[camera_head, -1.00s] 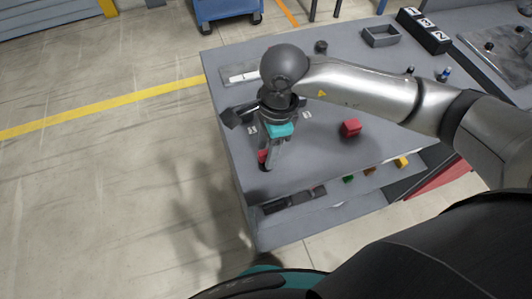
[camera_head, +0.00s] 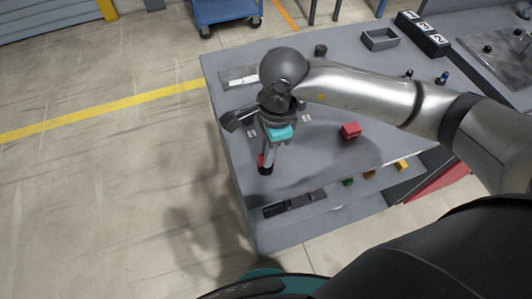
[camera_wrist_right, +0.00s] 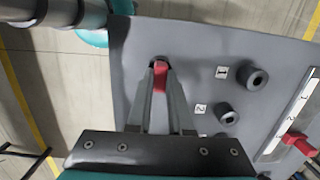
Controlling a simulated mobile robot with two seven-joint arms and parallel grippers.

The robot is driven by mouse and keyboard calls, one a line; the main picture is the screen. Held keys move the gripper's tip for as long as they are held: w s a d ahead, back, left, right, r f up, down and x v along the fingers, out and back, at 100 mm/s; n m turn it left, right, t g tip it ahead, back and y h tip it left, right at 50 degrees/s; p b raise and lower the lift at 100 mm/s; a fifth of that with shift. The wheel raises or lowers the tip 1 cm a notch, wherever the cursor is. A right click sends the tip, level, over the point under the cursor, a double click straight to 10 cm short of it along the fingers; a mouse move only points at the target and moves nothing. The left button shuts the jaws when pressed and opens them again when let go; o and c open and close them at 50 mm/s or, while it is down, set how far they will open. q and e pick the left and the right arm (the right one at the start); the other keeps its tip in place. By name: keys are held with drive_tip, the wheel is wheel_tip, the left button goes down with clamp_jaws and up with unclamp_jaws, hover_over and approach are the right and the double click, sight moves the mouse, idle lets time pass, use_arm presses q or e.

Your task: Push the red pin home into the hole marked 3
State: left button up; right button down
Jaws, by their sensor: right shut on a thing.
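The red pin (camera_wrist_right: 160,76) is between the fingertips of my right gripper (camera_wrist_right: 160,84), which is shut on it. In the head view the red pin (camera_head: 261,160) shows as a small red patch beside the fingers of the right gripper (camera_head: 266,163), at a dark round socket (camera_head: 265,170) near the table's left edge. Fingers hide most of the pin, and I cannot tell how deep it sits. Two other dark round sockets show in the wrist view, one by label 1 (camera_wrist_right: 222,72) and one by label 2 (camera_wrist_right: 200,108). I read no label 3 at the pin's socket. My left gripper is out of view.
A white strip with a red piece (camera_wrist_right: 298,140) is at the wrist view's right. A grey open box (camera_head: 380,38) and a black numbered block (camera_head: 424,34) stand at the back.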

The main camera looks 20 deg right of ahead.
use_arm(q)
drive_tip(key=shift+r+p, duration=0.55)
use_arm(e)
wheel_tip(320, 180, up, 20)
